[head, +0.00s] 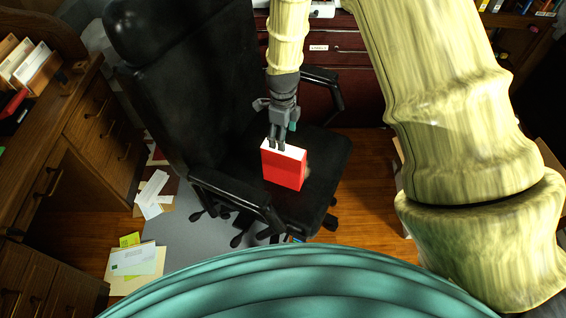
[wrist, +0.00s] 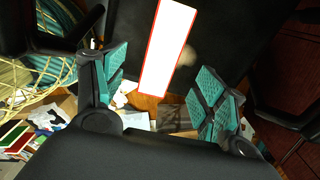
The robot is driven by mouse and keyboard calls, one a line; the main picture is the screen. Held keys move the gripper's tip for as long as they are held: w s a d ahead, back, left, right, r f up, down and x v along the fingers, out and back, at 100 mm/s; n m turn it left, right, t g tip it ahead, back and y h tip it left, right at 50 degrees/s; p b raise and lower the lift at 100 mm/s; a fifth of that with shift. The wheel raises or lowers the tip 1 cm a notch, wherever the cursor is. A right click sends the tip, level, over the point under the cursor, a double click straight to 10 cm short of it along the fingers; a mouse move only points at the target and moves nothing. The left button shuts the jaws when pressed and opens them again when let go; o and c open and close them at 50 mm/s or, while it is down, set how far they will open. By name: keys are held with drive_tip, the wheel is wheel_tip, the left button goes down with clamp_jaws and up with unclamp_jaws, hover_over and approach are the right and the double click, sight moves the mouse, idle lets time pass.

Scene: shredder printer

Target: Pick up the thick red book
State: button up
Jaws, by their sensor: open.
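The thick red book (head: 284,168) stands upright on the seat of the black office chair (head: 327,160) in the head view. In the wrist view, the red book (wrist: 168,48) is seen from above as white page edges framed by a thin red cover. My gripper (head: 277,143) is just above the book's top edge in the head view. In the wrist view, my gripper (wrist: 160,88) is open, its teal-padded fingers spread apart with the near end of the book between and beyond them. I cannot tell whether a finger touches the book.
The chair's armrests (head: 240,190) flank the seat, and its tall backrest (head: 180,80) rises at the left. A wooden desk (head: 75,110) stands at the far left. A dark red drawer cabinet (head: 355,60) is behind the chair. Papers (head: 137,262) lie on the floor.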

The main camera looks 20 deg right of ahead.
wheel_tip(320, 180, down, 3)
drive_tip(key=shift+w, duration=0.15)
drive_tip(key=shift+f, duration=0.45)
drive_tip(key=p, duration=0.1)
hover_over(284, 166)
drive_tip(key=w, duration=0.3)
drive_tip(key=shift+s+d+f, duration=0.1)
drive_tip(key=shift+d+f, duration=0.1)
drive_tip(key=shift+f, duration=1)
drive_tip(key=shift+d+f, duration=0.15)
drive_tip(key=shift+f, duration=1)
drive_tip(key=shift+r, duration=0.1)
clamp_jaws()
